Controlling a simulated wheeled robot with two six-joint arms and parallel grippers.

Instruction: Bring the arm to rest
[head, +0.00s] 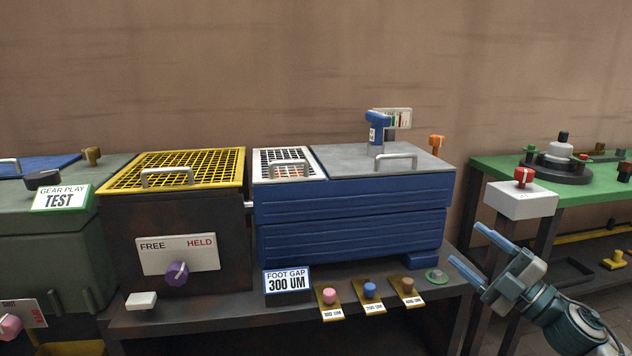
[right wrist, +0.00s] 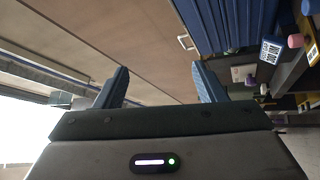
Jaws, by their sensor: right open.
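My right gripper (head: 472,255) is at the lower right of the head view, in front of the gap between the dark bench and the green table. Its two blue fingers are spread apart with nothing between them. In the right wrist view the gripper (right wrist: 160,85) is also open and empty, with brown wall beyond the fingers. It is to the right of the blue box (head: 350,215) and touches nothing that I can see. My left gripper is not in view.
The dark bench (head: 215,322) carries the blue box, a dark box with a yellow grid lid (head: 180,165), a "300 UM" sign (head: 287,284) and several coloured knobs. A white box with a red button (head: 522,200) stands close to the right gripper, by the green table (head: 570,190).

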